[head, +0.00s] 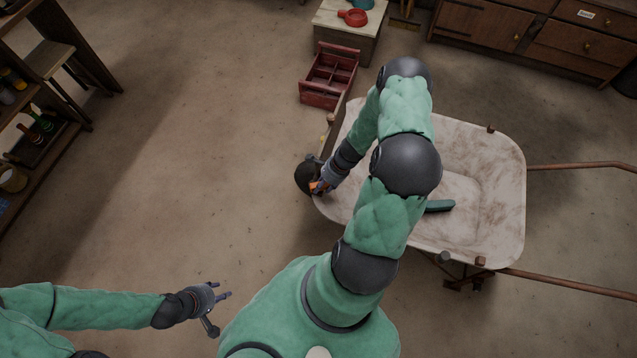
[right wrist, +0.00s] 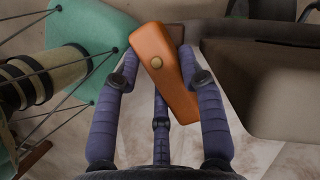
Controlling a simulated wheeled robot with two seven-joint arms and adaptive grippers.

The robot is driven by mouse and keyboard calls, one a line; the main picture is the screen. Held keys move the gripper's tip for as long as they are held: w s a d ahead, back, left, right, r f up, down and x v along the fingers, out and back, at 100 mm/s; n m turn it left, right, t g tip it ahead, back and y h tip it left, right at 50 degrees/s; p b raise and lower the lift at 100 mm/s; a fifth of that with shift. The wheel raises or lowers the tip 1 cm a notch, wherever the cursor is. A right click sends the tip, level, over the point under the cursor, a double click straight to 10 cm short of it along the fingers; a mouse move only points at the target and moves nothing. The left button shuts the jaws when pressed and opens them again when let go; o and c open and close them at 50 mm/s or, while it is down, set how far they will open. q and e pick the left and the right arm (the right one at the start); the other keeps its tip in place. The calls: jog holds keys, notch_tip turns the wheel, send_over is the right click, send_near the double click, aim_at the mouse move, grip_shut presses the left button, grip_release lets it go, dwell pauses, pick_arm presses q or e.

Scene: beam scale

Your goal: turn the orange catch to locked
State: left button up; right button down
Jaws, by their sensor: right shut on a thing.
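The orange catch (head: 314,187) is a small bar at the left front edge of the pale barrow tray. Any lock marking is not visible. My left gripper (head: 223,290) is empty over bare floor, its fingers apart.
The barrow tray (head: 500,165) has a teal object (head: 440,206) in it and handles to the right. A dark round thing (head: 305,176) is beside the catch. A red crate (head: 328,76) stands behind.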

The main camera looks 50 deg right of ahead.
jog(key=c, duration=0.7)
grip_release()
jog(key=shift+d, duration=0.15)
jog(key=shift+d+r, duration=0.25)
jog(key=shift+r, duration=0.4)
jog(key=shift+s+v, duration=0.1)
jog(key=shift+v, duration=1.5)
jog(key=shift+s+v, duration=0.15)
jog(key=shift+v, duration=1.5)
jog(key=shift+a, duration=0.2)
